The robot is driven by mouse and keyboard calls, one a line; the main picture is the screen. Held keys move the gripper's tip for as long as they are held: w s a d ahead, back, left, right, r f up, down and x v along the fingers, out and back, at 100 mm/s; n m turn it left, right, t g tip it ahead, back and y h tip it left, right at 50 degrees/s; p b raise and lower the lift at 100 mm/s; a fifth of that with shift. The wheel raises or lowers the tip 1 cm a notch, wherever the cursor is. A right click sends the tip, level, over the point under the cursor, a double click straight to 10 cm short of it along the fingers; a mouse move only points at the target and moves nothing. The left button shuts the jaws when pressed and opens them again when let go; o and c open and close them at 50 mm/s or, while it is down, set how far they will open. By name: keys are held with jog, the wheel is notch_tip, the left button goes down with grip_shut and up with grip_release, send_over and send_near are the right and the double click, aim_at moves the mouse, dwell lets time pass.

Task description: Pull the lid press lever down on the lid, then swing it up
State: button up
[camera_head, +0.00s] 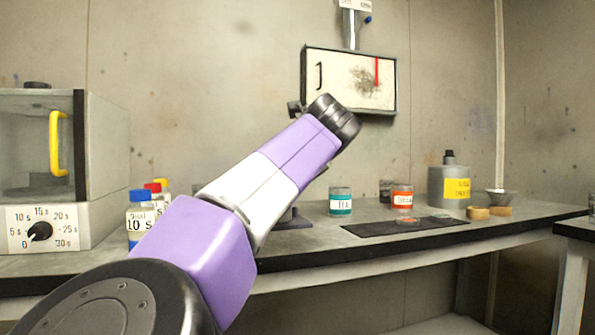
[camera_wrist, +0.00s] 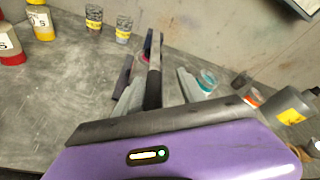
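In the wrist view a dark upright bar, seemingly the lid press lever (camera_wrist: 154,75), stands between the two grey fingers of my gripper (camera_wrist: 156,84). The fingers are spread, with gaps on both sides of the bar. A small reddish round thing (camera_wrist: 143,59), perhaps a lid or jar, shows partly behind the bar. In the head view my purple and white arm covers most of the press; a dark grey foot (camera_head: 294,218), likely its base, shows on the bench below the arm. My fingers are hidden in the head view.
On the bench (camera_head: 280,241) a teal-labelled jar (camera_head: 341,203), an orange-labelled jar (camera_head: 402,197) and a dark mat (camera_head: 375,229) lie right of my arm. A grey bottle (camera_head: 448,185) stands farther right. Left are a glass-fronted booth (camera_head: 40,140) and colour-capped bottles (camera_head: 141,215).

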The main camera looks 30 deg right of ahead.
jog(key=p+v, duration=0.1)
jog(key=v, duration=0.6)
jog(key=shift+s+a, duration=0.15)
jog(key=shift+s, duration=0.25)
